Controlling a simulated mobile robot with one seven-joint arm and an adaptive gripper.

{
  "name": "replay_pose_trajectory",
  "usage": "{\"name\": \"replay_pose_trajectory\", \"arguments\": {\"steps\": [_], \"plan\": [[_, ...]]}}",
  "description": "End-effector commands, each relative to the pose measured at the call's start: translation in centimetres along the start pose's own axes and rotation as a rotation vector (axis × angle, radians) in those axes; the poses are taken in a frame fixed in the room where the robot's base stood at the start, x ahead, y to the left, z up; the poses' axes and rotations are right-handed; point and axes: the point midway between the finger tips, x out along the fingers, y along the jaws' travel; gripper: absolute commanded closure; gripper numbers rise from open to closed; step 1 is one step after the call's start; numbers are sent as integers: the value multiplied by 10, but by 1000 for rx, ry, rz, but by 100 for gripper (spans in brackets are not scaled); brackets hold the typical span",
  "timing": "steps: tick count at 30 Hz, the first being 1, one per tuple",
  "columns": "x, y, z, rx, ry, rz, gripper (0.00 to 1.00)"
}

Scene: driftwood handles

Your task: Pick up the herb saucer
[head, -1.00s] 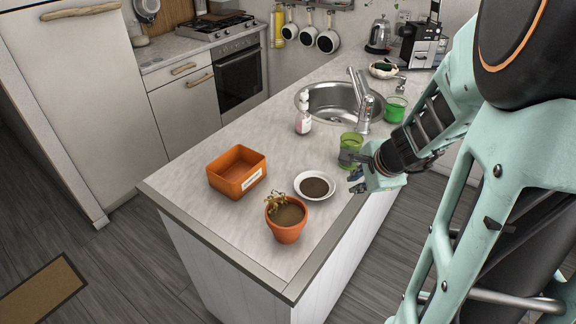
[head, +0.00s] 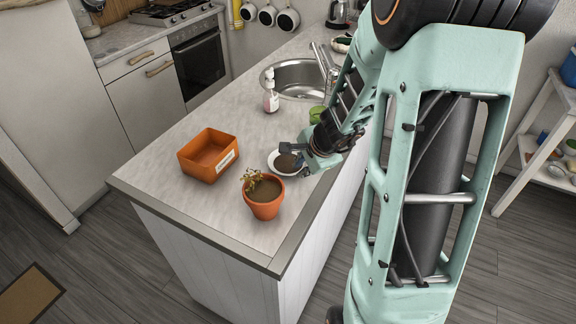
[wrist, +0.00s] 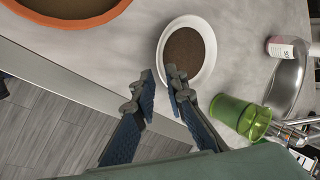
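The herb saucer (head: 273,163) is a small white dish filled with dark brown soil, lying on the countertop behind the potted plant.
A terracotta pot (head: 263,201) with a wilted plant stands in front of the saucer. An orange box (head: 208,158) is to the left. A green glass (wrist: 240,116) stands close to the saucer. A soap bottle (head: 271,94) and sink (head: 297,80) lie farther back.

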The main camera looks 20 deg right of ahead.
Motion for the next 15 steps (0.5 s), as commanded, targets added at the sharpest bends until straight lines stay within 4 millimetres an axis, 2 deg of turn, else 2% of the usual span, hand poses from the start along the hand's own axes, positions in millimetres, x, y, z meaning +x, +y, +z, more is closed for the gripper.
{"name": "replay_pose_trajectory", "arguments": {"steps": [1,6,15], "plan": [[11,2,2,2,-2,2,88],[34,2,3,2,0,1,88],[40,0,3,0,0,0,88]]}}
